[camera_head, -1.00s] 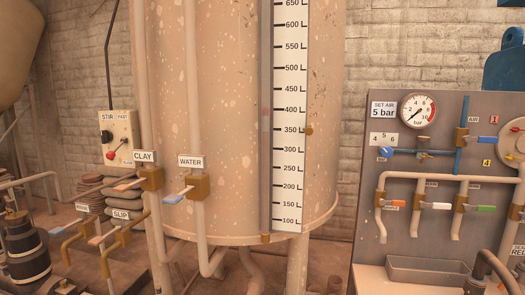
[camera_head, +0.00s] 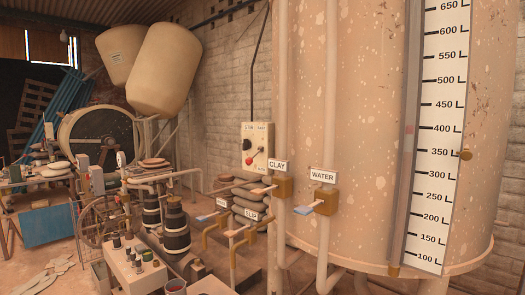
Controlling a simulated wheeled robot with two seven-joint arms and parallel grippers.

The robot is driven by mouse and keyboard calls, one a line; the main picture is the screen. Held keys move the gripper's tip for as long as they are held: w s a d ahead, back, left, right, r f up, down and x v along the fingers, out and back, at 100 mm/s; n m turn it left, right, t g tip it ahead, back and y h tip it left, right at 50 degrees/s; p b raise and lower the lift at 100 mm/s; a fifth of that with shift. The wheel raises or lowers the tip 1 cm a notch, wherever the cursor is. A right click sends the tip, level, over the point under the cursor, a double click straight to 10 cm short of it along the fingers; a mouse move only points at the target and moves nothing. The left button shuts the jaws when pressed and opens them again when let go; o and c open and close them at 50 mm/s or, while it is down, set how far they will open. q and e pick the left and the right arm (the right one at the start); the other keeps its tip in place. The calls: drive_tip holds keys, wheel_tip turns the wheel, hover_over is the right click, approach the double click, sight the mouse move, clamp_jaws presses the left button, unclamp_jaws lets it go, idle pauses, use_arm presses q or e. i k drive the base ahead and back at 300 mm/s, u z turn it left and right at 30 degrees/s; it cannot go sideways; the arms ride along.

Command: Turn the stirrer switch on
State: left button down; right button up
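The stirrer switch box (camera_head: 257,146) is a small cream panel labelled STIR, fixed by the brick wall left of the big tank. It carries a dark knob (camera_head: 246,144) at its left, a red button (camera_head: 249,161) below that, and a small lever near its middle whose position is too small to tell. The big tank (camera_head: 360,130) with its litre scale (camera_head: 437,150) stands to the right of the box. Neither of my grippers shows in the head view.
CLAY (camera_head: 284,187) and WATER (camera_head: 326,200) valves stick out on pipes in front of the tank, right of the switch box. Stacked sacks (camera_head: 249,202) lie below the box. Black pumps (camera_head: 175,228) and a small white table (camera_head: 138,272) stand at the lower left.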

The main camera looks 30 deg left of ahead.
sight(247, 144)
drive_tip(key=u, duration=2.45)
drive_tip(key=i, duration=2.15)
drive_tip(key=z, duration=2.8)
